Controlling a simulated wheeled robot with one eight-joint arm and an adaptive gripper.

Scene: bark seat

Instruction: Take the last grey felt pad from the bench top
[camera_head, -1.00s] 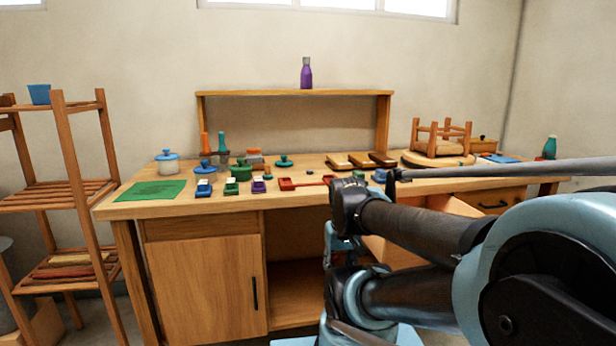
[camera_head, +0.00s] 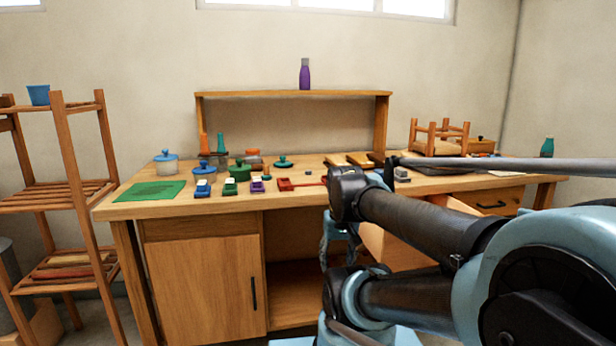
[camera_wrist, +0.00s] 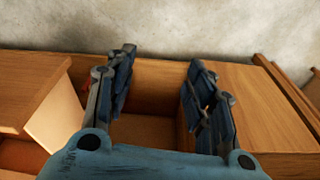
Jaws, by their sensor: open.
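The bench top (camera_head: 140,208) is wooden and holds many small items. A small dark pad-like piece (camera_head: 308,172) lies near its middle, too small to tell whether it is the grey felt pad. A grey block-like thing (camera_head: 402,174) shows just right of my arm, and I cannot tell that it is felt. My gripper (camera_wrist: 160,72) is open and empty in the wrist view, its fingers over an open wooden compartment (camera_wrist: 150,130). No pad shows between the fingers. In the head view my arm hides part of the bench and I cannot make out the gripper.
An upturned stool (camera_head: 438,140) stands at right. An open drawer (camera_head: 455,205) juts out below.

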